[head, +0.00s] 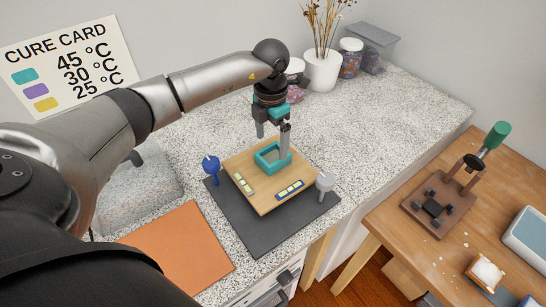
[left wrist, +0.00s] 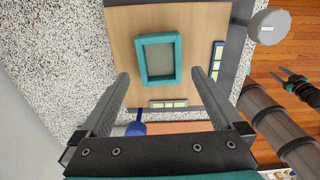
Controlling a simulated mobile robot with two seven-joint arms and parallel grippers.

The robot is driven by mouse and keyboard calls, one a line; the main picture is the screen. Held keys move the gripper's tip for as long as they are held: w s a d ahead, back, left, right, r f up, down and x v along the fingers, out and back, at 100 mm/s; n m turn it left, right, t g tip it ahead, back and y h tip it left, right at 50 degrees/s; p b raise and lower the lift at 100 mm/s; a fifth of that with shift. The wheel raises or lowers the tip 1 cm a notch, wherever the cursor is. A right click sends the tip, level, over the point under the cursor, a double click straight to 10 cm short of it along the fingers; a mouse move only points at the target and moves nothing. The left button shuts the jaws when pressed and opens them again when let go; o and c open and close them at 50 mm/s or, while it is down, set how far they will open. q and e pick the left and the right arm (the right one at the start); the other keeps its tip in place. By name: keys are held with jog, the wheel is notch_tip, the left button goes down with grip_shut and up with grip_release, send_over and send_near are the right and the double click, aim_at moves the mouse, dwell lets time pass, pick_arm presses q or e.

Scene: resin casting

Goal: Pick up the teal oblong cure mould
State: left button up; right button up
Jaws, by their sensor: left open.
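The teal oblong cure mould (head: 261,164) is an open rectangular frame with a grey-beige inside. It lies on a wooden board (head: 240,170) on the counter. In the left wrist view the mould (left wrist: 143,62) sits in the upper middle, whole and unobstructed. My left gripper (head: 272,146) is open and empty, pointing down above the mould; one finger covers part of the mould's right side in the head view. In the left wrist view its fingertips (left wrist: 159,74) appear left and right of the mould, apart from it.
The board rests on a dark mat (head: 260,240). A blue peg (head: 211,167) and a grey peg (head: 324,184) stand at the board's sides. An orange mat (head: 180,248) lies front left.

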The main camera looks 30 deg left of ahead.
aim_at(272, 151)
pick_arm(q)
notch_tip(272, 151, down, 4)
jog(key=shift+f, duration=0.1)
jog(key=c, duration=1.3)
